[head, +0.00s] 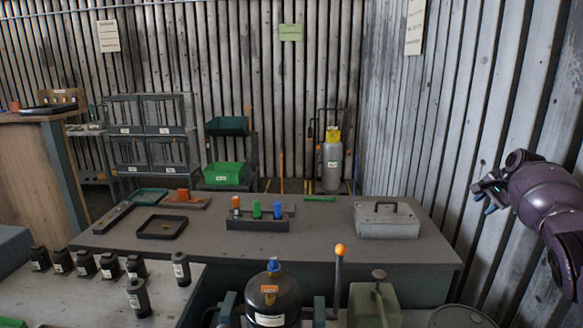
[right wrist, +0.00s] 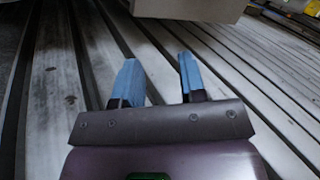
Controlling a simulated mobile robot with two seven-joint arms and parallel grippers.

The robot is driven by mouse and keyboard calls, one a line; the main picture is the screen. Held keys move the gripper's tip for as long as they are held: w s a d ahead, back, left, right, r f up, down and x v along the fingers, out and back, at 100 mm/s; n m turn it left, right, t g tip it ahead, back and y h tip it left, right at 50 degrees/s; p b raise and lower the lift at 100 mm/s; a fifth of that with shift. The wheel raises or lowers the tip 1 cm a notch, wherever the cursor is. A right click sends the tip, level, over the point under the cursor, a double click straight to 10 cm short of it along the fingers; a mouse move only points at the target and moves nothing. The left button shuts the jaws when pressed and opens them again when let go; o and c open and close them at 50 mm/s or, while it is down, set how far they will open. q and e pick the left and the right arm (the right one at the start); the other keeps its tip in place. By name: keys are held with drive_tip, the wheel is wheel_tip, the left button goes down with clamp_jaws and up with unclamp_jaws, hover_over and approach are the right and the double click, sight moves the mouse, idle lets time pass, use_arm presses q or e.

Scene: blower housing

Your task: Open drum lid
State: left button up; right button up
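A dark round top with a pale rim (head: 462,317), which looks like a drum lid, is partly cut off at the bottom edge of the head view. It lies flat, and I cannot tell how it is fastened. My right gripper (head: 484,195) is raised at the right of the head view, well above and apart from that round top. In the right wrist view my right gripper (right wrist: 158,82) has its two blue fingers spread with nothing between them. My left gripper is in neither view.
A grey workbench (head: 330,215) carries a grey handled box (head: 387,219) and a block with coloured pieces (head: 257,222). An orange-knobbed lever (head: 339,270), a black vessel (head: 285,300) and a green-grey can (head: 372,305) stand in front. Ribbed wall (head: 450,110) lies close behind my right arm.

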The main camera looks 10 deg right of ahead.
drive_tip(key=w+a+r+n+t+h, duration=0.1)
drive_tip(key=w+a+n+t+h, duration=0.35)
drive_tip(key=w+a+n, duration=0.35)
drive_tip(key=s+a+f+n+t+y, duration=0.1)
drive_tip(key=s+a+f+n+t, duration=0.1)
drive_tip(key=s+a+f+n, duration=0.35)
drive_tip(key=s+a+f+n+t+y, duration=0.25)
drive_tip(key=a+f, duration=0.35)
drive_tip(key=a, duration=0.5)
drive_tip(key=s+a+f, duration=0.5)
drive_tip(key=s, duration=0.4)
drive_tip(key=s+a+f+n, duration=0.1)
drive_tip(key=s+a+f, duration=0.4)
drive_tip(key=s, duration=0.4)
drive_tip(key=s+a+f+y+b, duration=0.1)
drive_tip(key=s+a+f, duration=0.4)
drive_tip(key=s, duration=0.4)
drive_tip(key=shift+s+a+f+n+g, duration=0.2)
drive_tip(key=shift+s+a+n+g, duration=0.1)
drive_tip(key=shift+s+g, duration=0.1)
drive_tip(key=s+f, duration=0.2)
drive_tip(key=s, duration=0.1)
drive_tip(key=s+f+g, duration=0.1)
drive_tip(key=s+f, duration=0.1)
drive_tip(key=s, duration=0.1)
drive_tip(key=s+f+m+g, duration=0.1)
drive_tip(key=s+f, duration=0.1)
drive_tip(key=s, duration=0.2)
drive_tip(key=shift+s+f, duration=0.1)
drive_tip(key=shift+f, duration=0.25)
